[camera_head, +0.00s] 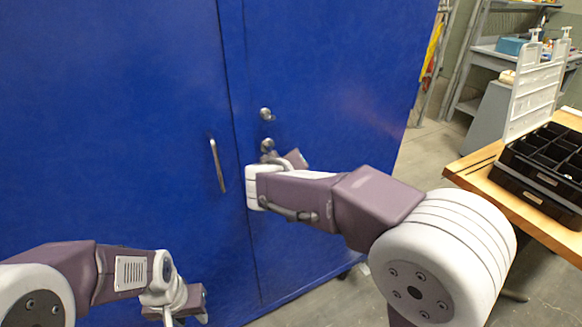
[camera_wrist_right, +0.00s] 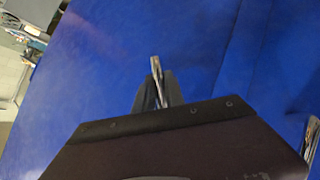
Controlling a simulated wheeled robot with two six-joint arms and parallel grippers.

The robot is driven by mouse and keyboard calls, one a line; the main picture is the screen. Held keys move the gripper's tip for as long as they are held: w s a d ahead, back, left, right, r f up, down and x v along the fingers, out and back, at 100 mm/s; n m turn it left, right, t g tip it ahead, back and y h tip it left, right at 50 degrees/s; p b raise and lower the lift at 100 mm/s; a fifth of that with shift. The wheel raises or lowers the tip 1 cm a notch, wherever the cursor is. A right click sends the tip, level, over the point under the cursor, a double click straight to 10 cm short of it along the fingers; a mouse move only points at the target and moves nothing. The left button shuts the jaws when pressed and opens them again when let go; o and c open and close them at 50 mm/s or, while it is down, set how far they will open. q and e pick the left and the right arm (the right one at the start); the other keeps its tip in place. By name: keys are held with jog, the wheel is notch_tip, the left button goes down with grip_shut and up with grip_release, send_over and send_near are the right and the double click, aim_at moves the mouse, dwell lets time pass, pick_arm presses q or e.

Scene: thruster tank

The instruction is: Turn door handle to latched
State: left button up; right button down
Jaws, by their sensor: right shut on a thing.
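The blue cabinet door (camera_head: 340,80) carries a metal door handle (camera_head: 267,144), mostly hidden behind my right wrist in the head view. In the right wrist view the door handle (camera_wrist_right: 156,66) shows as a slim silver lever sticking out beyond the fingertips. My right gripper (camera_wrist_right: 156,92) is shut on this handle, with a dark finger on each side. In the head view my right gripper (camera_head: 279,158) is partly hidden by its own wrist. My left gripper (camera_head: 181,312) is low at the left, away from the door handle. Its jaw opening is not clear.
A vertical bar handle (camera_head: 217,165) is on the left door panel. A round metal fitting (camera_head: 266,114) sits above the door handle. At the right, a wooden table (camera_head: 470,172) bears a black compartment tray (camera_head: 535,198). Grey floor (camera_head: 420,150) is open between cabinet and table.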

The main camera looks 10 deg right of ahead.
jog(key=shift+s+a+f+m+g+y+p, duration=0.2)
jog(key=shift+a+m+g+y+p, duration=0.35)
jog(key=shift+y, duration=0.45)
jog(key=shift+s+a+f+m+g+y+p, duration=0.2)
jog(key=shift+a+m+g+y+p, duration=0.25)
jog(key=shift+y+p, duration=0.35)
jog(key=shift+s+a+f+m+g+y+p, duration=0.15)
jog(key=shift+a+m+g+y+p, duration=0.25)
jog(key=shift+p, duration=0.6)
jog(key=shift+a, duration=0.1)
jog(key=c, duration=1.4)
grip_release()
jog(key=shift+s+r, duration=0.1)
